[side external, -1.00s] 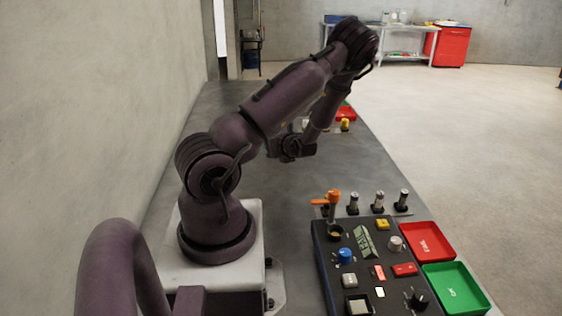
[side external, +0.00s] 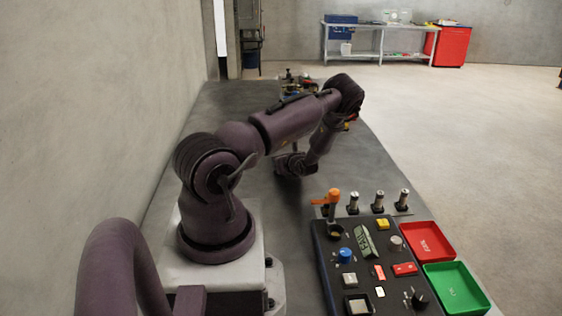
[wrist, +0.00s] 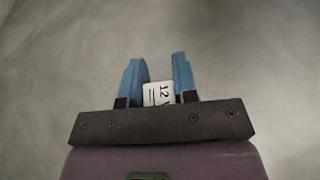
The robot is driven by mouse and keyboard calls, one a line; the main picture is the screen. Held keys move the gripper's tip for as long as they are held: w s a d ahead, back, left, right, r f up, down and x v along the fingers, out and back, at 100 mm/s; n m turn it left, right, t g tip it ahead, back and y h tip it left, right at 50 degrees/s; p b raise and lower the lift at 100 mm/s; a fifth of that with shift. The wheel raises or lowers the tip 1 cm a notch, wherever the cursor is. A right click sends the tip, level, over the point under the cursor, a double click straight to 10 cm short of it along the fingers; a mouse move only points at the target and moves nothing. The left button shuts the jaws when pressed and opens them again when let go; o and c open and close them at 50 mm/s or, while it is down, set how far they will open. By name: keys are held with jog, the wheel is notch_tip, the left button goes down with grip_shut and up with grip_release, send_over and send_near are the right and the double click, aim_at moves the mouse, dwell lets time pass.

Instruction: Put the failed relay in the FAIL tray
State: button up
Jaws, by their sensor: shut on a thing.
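In the wrist view my gripper (wrist: 155,62) has its two blue fingers shut on a white relay (wrist: 158,93) marked "12 V". Most of the relay is hidden by the gripper body. In the side external view my gripper (side external: 294,168) is low over the bare middle of the grey table, and the relay cannot be made out there. The red tray (side external: 428,240), with white lettering that seems to read FAIL, is at the right, beside the near control panel. It looks empty and is well apart from my gripper.
A green tray (side external: 458,288) sits in front of the red one. More equipment (side external: 297,83) is at the far table end. Mid-table is clear.

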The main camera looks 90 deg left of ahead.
jog(key=shift+f, duration=0.1)
jog(key=o, duration=0.9)
